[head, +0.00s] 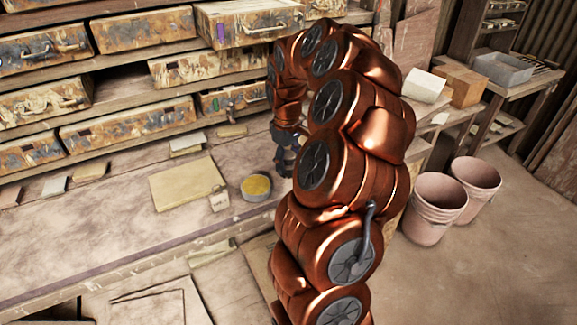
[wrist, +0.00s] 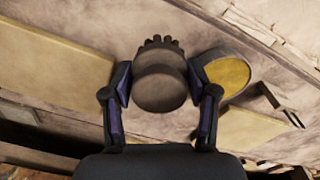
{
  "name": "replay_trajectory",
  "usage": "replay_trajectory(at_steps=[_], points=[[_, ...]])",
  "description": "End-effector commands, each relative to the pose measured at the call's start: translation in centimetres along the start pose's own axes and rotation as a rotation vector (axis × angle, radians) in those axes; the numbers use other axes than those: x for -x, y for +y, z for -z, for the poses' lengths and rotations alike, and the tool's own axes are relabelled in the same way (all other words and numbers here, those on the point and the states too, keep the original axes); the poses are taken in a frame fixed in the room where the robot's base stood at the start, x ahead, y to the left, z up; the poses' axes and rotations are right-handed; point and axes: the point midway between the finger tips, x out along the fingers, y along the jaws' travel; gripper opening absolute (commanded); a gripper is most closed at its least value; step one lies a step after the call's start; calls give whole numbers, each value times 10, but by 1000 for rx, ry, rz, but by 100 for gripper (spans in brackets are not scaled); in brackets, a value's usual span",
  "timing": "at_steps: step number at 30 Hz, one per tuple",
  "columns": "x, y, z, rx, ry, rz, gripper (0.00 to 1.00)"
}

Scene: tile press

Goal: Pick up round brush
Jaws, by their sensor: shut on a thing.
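The round brush (wrist: 160,90) shows in the wrist view as a dark, rounded body with a ridged or bristled far end. My gripper (wrist: 159,84) is shut on it, with one finger pad against each side. In the head view my gripper (head: 284,160) is partly behind my copper arm, above the workbench close to a round tin. I cannot make out the brush in the head view. Whether the brush still touches the bench is hard to tell.
A round tin with yellow contents (head: 256,187) stands beside my gripper; it also shows in the wrist view (wrist: 226,75). A tan board (head: 188,183) and small white block (head: 219,200) lie left. Drawers (head: 128,127) line the back. Pink buckets (head: 434,208) stand right.

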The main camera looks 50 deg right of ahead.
Motion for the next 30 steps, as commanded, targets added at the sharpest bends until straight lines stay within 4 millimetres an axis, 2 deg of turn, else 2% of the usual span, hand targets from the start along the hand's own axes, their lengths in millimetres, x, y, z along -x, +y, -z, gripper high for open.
replay_trajectory(at_steps=[11,24,30], points=[[2,-31,-11,3,0,-2,23],[10,-104,-37,4,-1,-2,23],[14,-128,-45,1,1,-2,23]])
